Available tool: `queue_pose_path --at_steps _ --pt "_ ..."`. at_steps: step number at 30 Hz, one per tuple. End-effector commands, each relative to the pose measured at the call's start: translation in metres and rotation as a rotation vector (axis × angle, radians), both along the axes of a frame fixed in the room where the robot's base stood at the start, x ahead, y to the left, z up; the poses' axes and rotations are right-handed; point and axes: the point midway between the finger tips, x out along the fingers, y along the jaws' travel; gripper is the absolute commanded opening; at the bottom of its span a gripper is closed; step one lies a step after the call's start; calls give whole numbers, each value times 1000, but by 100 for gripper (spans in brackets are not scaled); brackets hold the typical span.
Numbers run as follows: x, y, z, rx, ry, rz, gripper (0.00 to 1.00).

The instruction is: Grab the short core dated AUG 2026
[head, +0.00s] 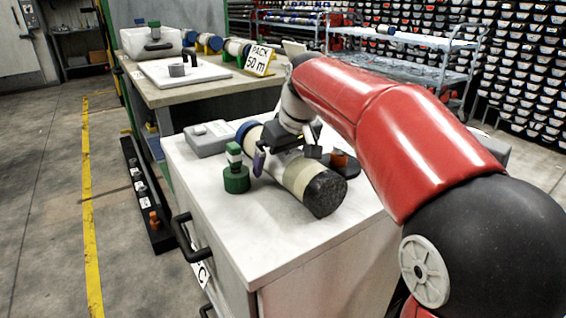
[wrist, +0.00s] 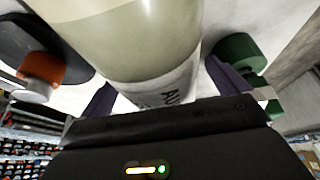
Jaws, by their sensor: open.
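A core (head: 297,178) lies on the white cabinet top, with a blue cap at its far left end and a dark, rough near end. In the wrist view the pale cylinder of the core (wrist: 145,45) fills the upper middle. A white label (wrist: 170,95) on it shows letters starting "AU"; the rest is hidden by my gripper. My gripper (head: 288,156) is open over the core's middle, with one purple finger on each side of it. Both fingers also show in the wrist view, flanking the core. I cannot tell whether they touch it.
A green-and-white object (head: 236,175) stands close left of the core; a black-and-orange one (head: 341,163) is close on the right. A grey box (head: 209,138) sits behind. The cabinet's front left top is clear. A bench (head: 190,93) with more cores stands beyond.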

Motion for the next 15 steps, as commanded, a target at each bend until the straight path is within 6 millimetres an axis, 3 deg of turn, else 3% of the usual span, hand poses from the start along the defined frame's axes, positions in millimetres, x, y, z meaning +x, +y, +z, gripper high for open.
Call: queue_pose_path --at_steps 6,15 --pt "0 0 -1 1 -1 0 100" --pt "0 0 -1 1 -1 0 61"
